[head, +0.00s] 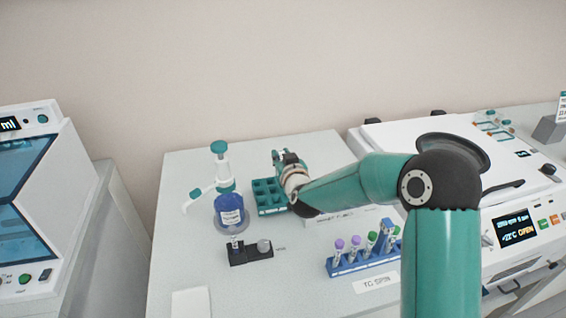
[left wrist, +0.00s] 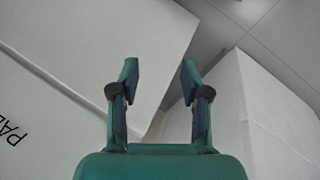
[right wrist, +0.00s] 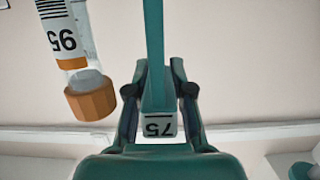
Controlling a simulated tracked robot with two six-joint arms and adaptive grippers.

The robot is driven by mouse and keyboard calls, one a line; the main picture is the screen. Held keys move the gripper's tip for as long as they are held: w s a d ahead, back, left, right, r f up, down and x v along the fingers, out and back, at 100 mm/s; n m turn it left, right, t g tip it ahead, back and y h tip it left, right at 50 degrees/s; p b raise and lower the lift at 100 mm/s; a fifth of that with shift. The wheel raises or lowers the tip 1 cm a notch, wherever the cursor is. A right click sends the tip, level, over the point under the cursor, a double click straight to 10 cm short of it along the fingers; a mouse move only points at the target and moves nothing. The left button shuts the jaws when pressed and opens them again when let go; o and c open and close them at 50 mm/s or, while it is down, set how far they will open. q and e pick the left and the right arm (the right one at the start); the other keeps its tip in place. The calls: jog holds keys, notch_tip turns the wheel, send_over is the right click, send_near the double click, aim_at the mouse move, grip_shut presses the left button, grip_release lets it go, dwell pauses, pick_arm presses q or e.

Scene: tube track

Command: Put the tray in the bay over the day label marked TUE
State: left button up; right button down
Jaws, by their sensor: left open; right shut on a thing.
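A teal tray (head: 270,197) with several square wells stands on the white bench left of centre in the head view. My right gripper (head: 287,159) is at its back right edge. In the right wrist view, my right gripper (right wrist: 158,82) is shut on a narrow teal piece with a white end label, which appears to be part of the tray; the fingers hide the exact contact. My left gripper (left wrist: 160,78) is open and empty in the left wrist view, and out of the head view. I cannot read any TUE label.
A blue dispenser bottle (head: 230,209) stands left of the tray, with a small black holder (head: 250,254) in front. A blue tube rack (head: 365,261) is front right. A white machine (head: 510,225) stands right. An orange-capped tube (right wrist: 91,97) hangs near my right gripper.

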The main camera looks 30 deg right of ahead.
notch_tip(320, 180, down, 2)
jog(key=shift+f, duration=0.15)
jog(key=c, duration=1)
grip_release()
jog(key=shift+c, duration=0.2)
